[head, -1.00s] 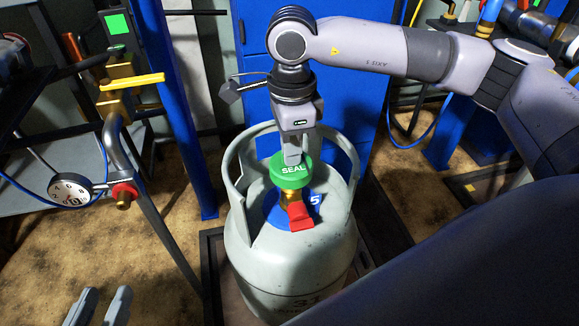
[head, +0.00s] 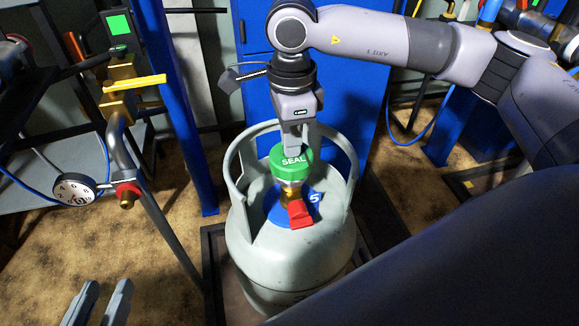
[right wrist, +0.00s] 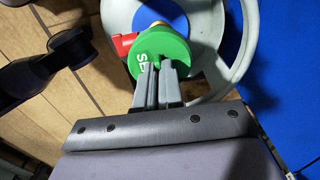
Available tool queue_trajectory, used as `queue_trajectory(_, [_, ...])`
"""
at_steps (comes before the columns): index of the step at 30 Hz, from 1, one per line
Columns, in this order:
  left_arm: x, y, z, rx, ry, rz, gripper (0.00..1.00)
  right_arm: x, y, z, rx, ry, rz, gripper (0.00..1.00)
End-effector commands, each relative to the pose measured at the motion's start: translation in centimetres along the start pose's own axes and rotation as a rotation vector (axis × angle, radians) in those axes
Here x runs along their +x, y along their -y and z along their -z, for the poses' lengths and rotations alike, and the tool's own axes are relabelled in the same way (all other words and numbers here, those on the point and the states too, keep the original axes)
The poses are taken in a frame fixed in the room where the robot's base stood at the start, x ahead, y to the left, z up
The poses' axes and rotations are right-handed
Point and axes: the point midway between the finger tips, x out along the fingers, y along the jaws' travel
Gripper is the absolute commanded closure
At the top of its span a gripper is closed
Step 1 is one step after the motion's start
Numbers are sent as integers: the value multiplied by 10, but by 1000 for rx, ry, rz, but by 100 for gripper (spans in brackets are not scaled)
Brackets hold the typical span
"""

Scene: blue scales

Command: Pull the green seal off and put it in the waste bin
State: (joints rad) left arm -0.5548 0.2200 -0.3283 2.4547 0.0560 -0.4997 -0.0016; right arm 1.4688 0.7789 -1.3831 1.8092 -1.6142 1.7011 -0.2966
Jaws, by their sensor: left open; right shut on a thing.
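The green seal (head: 291,162), a round cap lettered SEAL, is at the top of the brass valve (head: 291,192) of a grey gas cylinder (head: 290,255). My right gripper (head: 295,140) reaches down from above and is shut on the seal. The right wrist view also shows the seal (right wrist: 162,58) at the fingertips (right wrist: 157,72), with brass behind it. I cannot tell whether the seal is clear of the valve. My left gripper (head: 98,302) is open and empty at the bottom left, away from the cylinder. I see no waste bin in these views.
The cylinder's collar (head: 237,178) surrounds the valve, which has a red part (head: 300,213). A blue post (head: 182,110), a pipe with a gauge (head: 72,189) and a yellow lever (head: 133,82) stand at the left. A blue cabinet (head: 350,100) stands behind.

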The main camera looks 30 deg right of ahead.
Motion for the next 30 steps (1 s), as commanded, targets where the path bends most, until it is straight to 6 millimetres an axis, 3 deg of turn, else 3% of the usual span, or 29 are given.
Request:
queue_trajectory(18, [-8, -2, 37, 0, 0, 0, 57, -53, 0, 0, 0, 1, 1, 100])
queue_trajectory(30, [-8, -2, 38, -1, 0, 0, 57, -55, 0, 0, -4, 1, 0, 100])
